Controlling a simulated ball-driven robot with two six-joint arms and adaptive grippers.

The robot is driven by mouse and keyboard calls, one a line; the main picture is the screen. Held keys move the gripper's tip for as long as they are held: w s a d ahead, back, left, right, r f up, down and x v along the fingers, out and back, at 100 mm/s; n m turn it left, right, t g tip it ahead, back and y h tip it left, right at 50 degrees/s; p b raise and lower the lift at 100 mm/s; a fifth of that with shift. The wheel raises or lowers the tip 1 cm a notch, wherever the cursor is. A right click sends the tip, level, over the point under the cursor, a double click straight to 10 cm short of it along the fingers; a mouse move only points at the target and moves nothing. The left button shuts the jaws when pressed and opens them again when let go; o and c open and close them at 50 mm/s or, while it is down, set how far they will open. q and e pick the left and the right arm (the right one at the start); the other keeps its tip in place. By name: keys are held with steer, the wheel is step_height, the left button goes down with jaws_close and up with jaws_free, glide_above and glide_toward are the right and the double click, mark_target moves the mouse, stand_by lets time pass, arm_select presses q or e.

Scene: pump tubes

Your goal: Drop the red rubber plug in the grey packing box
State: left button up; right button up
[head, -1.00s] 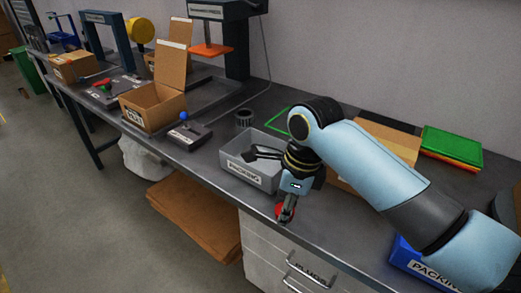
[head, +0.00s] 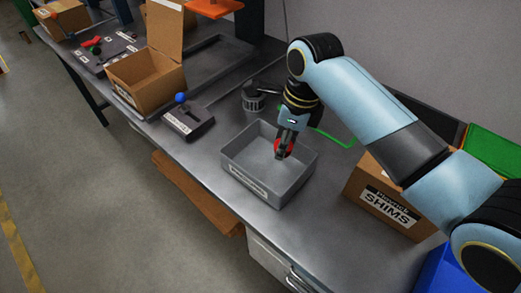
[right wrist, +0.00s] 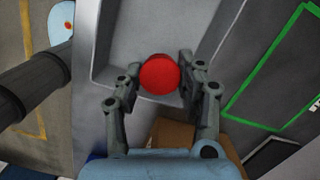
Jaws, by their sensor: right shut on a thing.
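The red rubber plug (right wrist: 160,74) sits between the two fingers of my right gripper (right wrist: 158,88) in the right wrist view. In the head view the right gripper (head: 284,153) is shut on the plug (head: 279,148), over the grey packing box (head: 233,179). The box is open-topped, with a label on its front wall. Its light grey inside and rim (right wrist: 106,40) show behind the plug in the right wrist view. The plug looks held above the box floor; the exact height is hard to tell. My left gripper is not in view.
A dark ribbed cup (head: 253,101) stands behind the box. A cardboard SHIMS box (head: 385,205) is to the right and a blue bin (head: 440,272) at the lower right. A blue-knobbed control box (head: 189,122) and an open carton (head: 140,85) are to the left.

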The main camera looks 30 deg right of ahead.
glide_above(255, 160)
steer(key=f, duration=0.4)
steer(key=shift+s+d+f+b, duration=0.15)
steer(key=shift+d+f+b, duration=0.1)
steer(key=shift+b, duration=0.1)
steer(key=shift+a+f, duration=0.1)
steer(key=shift+f, duration=1.8)
steer(key=shift+f, duration=0.2)
steer(key=o, duration=1)
steer(key=shift+r, duration=0.6)
steer(key=r, duration=0.3)
steer(key=s+r+p, duration=0.1)
steer(key=r, duration=0.3)
steer(key=d+r, duration=0.1)
steer(key=r, duration=0.3)
steer(key=shift+s+d, duration=0.1)
steer(key=shift+s, duration=0.1)
